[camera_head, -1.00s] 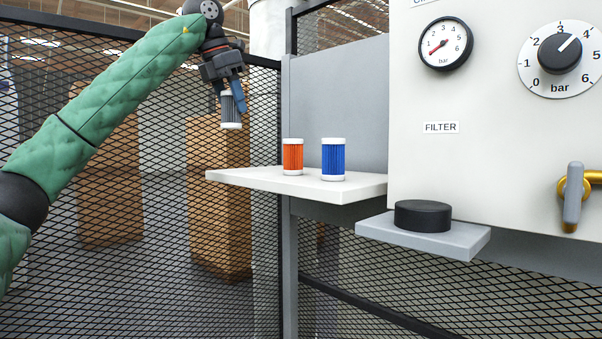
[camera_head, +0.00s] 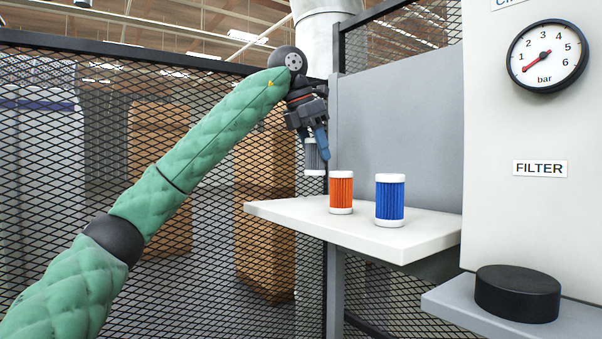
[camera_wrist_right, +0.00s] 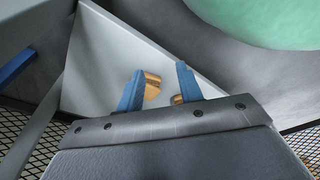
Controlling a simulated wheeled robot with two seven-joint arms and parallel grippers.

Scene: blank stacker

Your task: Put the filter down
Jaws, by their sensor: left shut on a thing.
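My left gripper (camera_head: 318,146) is shut on a filter with dark grey sides and white ends (camera_head: 313,158), holding it nearly upright. In the head view it hangs above the left part of the white shelf (camera_head: 400,248), its lower end apart from the shelf top. I cannot tell its exact depth over the shelf. An orange filter (camera_head: 341,192) and a blue filter (camera_head: 390,200) stand upright on the shelf, to the right of the held one. My right gripper (camera_wrist_right: 159,90) shows in the right wrist view, its blue fingers apart with nothing between them.
A machine panel with a FILTER label (camera_head: 540,168) and a pressure gauge (camera_head: 546,56) stands at right. A black round cap (camera_head: 517,292) sits on a lower grey ledge (camera_head: 460,306). Mesh fence (camera_head: 90,150) and cardboard boxes (camera_head: 262,245) are behind. The shelf's left end is bare.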

